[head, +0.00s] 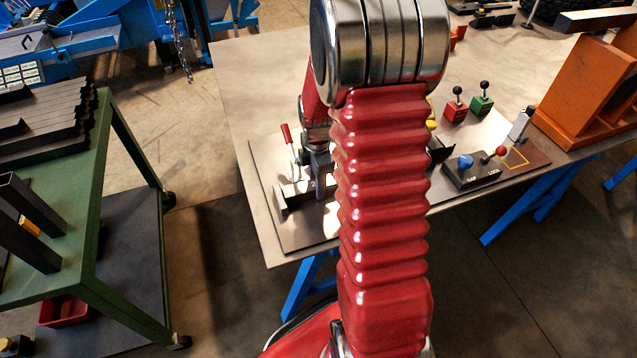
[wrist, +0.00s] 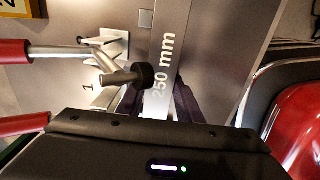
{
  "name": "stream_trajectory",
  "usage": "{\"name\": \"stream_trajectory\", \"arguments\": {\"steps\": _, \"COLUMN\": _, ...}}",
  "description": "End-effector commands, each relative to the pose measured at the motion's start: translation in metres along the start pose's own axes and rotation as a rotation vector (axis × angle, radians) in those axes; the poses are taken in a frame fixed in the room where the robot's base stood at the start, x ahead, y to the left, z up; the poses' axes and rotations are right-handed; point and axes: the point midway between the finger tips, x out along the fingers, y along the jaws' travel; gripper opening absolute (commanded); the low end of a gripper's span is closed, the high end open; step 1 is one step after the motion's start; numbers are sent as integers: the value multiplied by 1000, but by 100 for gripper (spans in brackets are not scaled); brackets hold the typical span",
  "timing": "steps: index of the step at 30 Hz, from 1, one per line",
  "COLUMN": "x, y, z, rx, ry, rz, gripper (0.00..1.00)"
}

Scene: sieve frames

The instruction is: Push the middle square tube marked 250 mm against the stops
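The square tube marked 250 mm (wrist: 172,50) is a grey bar in the wrist view, running from the top edge down to my gripper (wrist: 160,105). The gripper's dark fingers lie on either side of the tube, near its marking. I cannot tell whether they press on it. In the head view my gripper (head: 320,180) is low over the fixture plate (head: 300,235), at the table's left end. My arm hides much of the plate there. A toggle clamp (wrist: 120,75) with a black tip reaches close beside the tube. I cannot make out whether the tube touches any stop.
The clamp's red handle (head: 287,133) stands up left of my gripper. A black control box (head: 480,168) with a blue button and a red-knobbed lever is to the right. An orange machine stand (head: 590,90) is farther right. A green cart (head: 105,200) with tubes stands left of the table.

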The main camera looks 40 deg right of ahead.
Motion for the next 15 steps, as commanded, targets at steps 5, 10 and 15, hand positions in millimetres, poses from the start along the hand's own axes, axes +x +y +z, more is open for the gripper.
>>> {"name": "stream_trajectory", "arguments": {"steps": 5, "x": 0, "y": 0, "z": 0, "rx": 0, "ry": 0, "rz": 0, "gripper": 19}}
{"name": "stream_trajectory", "arguments": {"steps": 10, "x": 0, "y": 0, "z": 0, "rx": 0, "ry": 0, "rz": 0, "gripper": 7}}
{"name": "stream_trajectory", "arguments": {"steps": 15, "x": 0, "y": 0, "z": 0, "rx": -1, "ry": 0, "rz": 0, "gripper": 0}}
